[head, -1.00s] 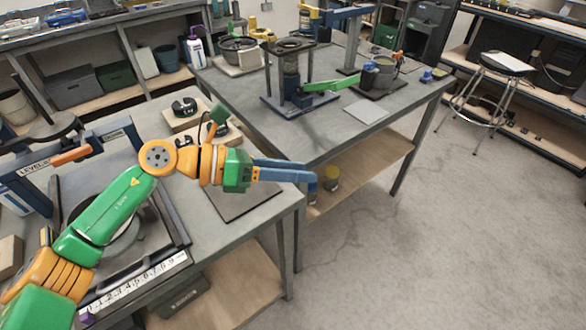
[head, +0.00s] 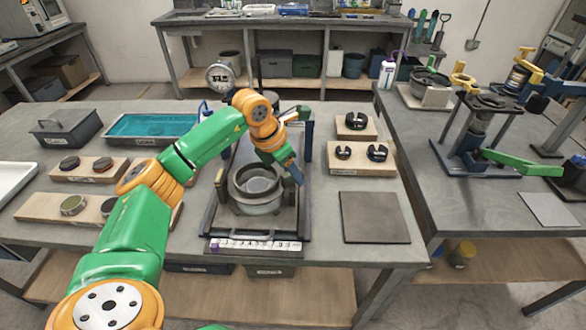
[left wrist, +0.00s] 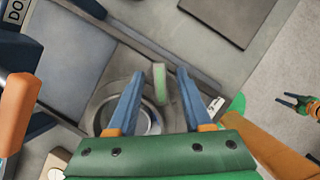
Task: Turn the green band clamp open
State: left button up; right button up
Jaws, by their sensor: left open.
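In the left wrist view a pale green upright strip (left wrist: 160,82), which looks like the green band clamp, stands at the rim of the round metal pot (left wrist: 150,118). It lies between my open left fingers, toward their tips, with a gap on both sides; I cannot tell whether they touch it. In the head view my left gripper (head: 297,176) points down at the right side of the pot (head: 257,200) in the dark lever frame (head: 222,219). The strip is hidden there. A small part of my right gripper (left wrist: 291,102) shows at the right edge of the wrist view.
Wooden blocks with black rings (head: 362,152) and a flat grey plate (head: 374,217) lie right of the frame. A lever frame with a green lever (head: 520,163) stands on the right table.

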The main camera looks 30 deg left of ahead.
pick_arm(q)
jog(key=shift+f, duration=0.25)
grip_shut()
jog(key=shift+n, duration=0.3)
jog(key=n+y, duration=0.1)
jog(key=n, duration=0.1)
jog(key=n+y+b, duration=0.1)
jog(key=n, duration=0.1)
jog(key=shift+d+n+t, duration=0.15)
jog(key=shift+n+t, duration=0.15)
jog(key=shift+n, duration=0.1)
jog(key=n+y+b, duration=0.1)
jog(key=n+y, duration=0.1)
jog(key=n, duration=0.3)
jog(key=shift+r, duration=0.1)
jog(key=shift+n, duration=0.3)
